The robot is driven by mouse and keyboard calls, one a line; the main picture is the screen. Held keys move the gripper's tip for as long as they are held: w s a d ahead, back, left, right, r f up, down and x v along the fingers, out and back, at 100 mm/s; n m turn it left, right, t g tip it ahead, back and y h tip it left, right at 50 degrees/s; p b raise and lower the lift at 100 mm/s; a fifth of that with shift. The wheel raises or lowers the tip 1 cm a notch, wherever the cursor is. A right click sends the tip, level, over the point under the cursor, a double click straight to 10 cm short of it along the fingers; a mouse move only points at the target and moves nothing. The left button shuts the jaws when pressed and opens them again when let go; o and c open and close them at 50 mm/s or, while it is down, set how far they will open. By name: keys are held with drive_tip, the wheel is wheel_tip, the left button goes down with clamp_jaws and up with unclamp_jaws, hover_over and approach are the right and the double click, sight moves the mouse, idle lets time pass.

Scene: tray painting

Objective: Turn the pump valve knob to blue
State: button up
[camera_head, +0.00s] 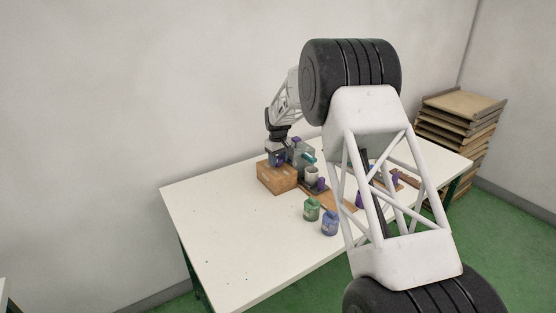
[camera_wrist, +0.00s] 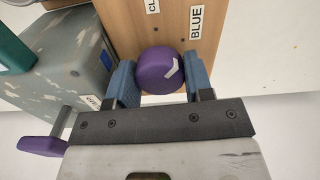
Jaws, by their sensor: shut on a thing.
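The pump valve knob (camera_wrist: 158,72) is round and purple with a white pointer mark. In the wrist view it sits on the wooden box (camera_wrist: 203,50), between the two blue fingers of my gripper (camera_wrist: 161,80), which is shut on it. The pointer slants toward the upper right, on the side of the printed BLUE label (camera_wrist: 195,22). Another label, starting with CL, is cut off at the top edge. In the head view the box (camera_head: 275,178) stands on the table with my gripper (camera_head: 278,160) at its top; the fingers are too small there to make out.
A worn grey machine body (camera_wrist: 75,62) stands close left of the gripper, with a purple-ended lever (camera_wrist: 42,146) sticking out. A green bottle (camera_head: 311,210) and a blue bottle (camera_head: 330,223) stand in front of the box. The table's left part (camera_head: 215,220) is mostly clear.

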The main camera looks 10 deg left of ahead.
sight(278, 158)
drive_tip(key=shift+m, duration=1.7)
drive_tip(key=o, duration=0.6)
drive_tip(key=shift+o, duration=0.2)
drive_tip(key=shift+r, duration=0.1)
drive_tip(key=shift+r, duration=3.85)
